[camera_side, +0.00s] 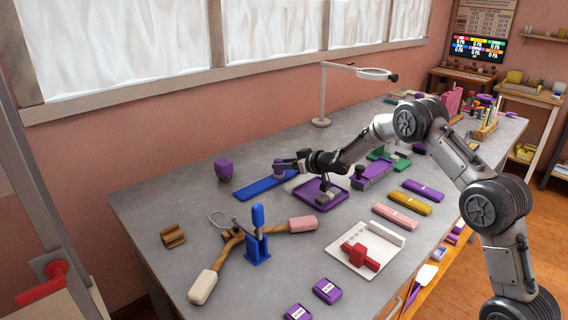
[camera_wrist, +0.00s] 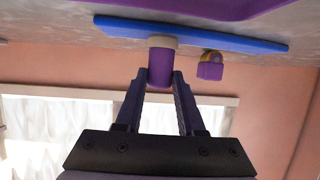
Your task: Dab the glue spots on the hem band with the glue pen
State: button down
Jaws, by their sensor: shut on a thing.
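My gripper (camera_side: 284,165) is shut on a short purple cylinder (camera_wrist: 160,68) with a wide pale end, perhaps the glue pen. The cylinder also shows in the side view (camera_side: 279,170), beside the long flat blue strip (camera_side: 255,189). In the wrist view its pale end overlaps the edge of the blue strip (camera_wrist: 225,41); I cannot tell whether they touch. A short pale strip (camera_side: 297,182) lies next to the blue one, partly under my gripper. I cannot tell which strip is the hem band, and no glue spots can be made out.
A purple block (camera_side: 224,168) stands left of the blue strip. A purple tray (camera_side: 309,200) lies close in front, below my wrist. A blue clamp (camera_side: 257,240) with wooden arms and a white plate (camera_side: 384,243) with a red tool stand nearer. The lamp (camera_side: 322,95) stands behind.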

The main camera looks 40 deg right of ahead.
jog(key=shift+f, duration=0.1)
jog(key=shift+r, duration=1.1)
jog(key=shift+d, duration=0.1)
jog(key=shift+d, duration=1.9)
jog(key=shift+f, duration=0.2)
jog(key=shift+f, duration=0.9)
jog(key=shift+r, duration=0.15)
